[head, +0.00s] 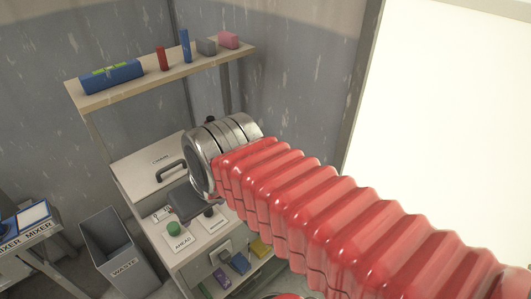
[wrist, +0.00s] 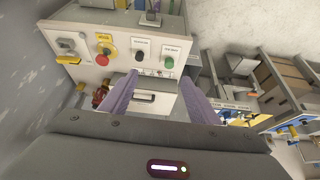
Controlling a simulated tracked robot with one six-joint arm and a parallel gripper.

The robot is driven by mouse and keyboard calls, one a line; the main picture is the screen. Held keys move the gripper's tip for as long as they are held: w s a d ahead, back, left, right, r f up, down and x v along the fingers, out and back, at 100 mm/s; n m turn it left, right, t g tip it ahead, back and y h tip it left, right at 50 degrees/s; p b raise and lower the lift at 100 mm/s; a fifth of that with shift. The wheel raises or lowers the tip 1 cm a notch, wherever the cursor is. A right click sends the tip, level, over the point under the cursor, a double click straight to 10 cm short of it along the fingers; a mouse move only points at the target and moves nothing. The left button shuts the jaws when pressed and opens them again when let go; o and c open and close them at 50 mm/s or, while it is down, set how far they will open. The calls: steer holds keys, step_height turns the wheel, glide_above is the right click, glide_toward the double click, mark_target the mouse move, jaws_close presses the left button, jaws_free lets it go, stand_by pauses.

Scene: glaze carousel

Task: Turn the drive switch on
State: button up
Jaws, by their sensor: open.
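In the wrist view my gripper (wrist: 158,77) is open, its two purple-grey fingers apart with nothing between them. Beyond them is a pale control panel (wrist: 125,72). It carries a grey switch-like fitting (wrist: 65,44) with a yellow tag, a red button (wrist: 102,59) on a yellow plate, a black knob (wrist: 138,55) and a green button (wrist: 169,62). I cannot read which control is the drive switch, or its position. In the head view the green button (head: 174,229) sits above an AHEAD label, and my red bellows arm covers part of the cabinet.
A shelf (head: 150,82) above the cabinet holds a blue level (head: 112,76) and several small blocks. A grey WASTE bin (head: 112,250) stands left of the cabinet, beside a MIXER table (head: 35,235). A white lid with a black handle (head: 171,169) lies behind the panel.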

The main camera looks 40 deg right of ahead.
steer(key=o, duration=0.7)
steer(key=shift+g, duration=0.3)
steer(key=w+d, duration=0.4)
steer(key=w, duration=0.1)
steer(key=w+d, duration=0.2)
steer(key=d, duration=0.1)
steer(key=shift+w+r, duration=0.35)
steer(key=shift+w, duration=0.05)
steer(key=shift+o, duration=1)
steer(key=w+d+f, duration=0.1)
steer(key=w+d, duration=0.4)
steer(key=d, duration=0.3)
steer(key=shift+w+d+f, duration=0.25)
steer(key=shift+d, duration=0.05)
steer(key=w+d+f, duration=0.2)
steer(key=d+f, duration=0.2)
steer(key=d, duration=0.6)
steer(key=w+d+f, duration=0.1)
steer(key=d+f, duration=0.3)
steer(key=d, duration=0.6)
steer(key=shift+w+d, duration=0.35)
steer(key=shift+d, duration=0.05)
steer(key=x, duration=1.3)
steer(key=shift+a+f, duration=0.1)
steer(key=shift+f, duration=0.35)
steer(key=shift+c, duration=0.4)
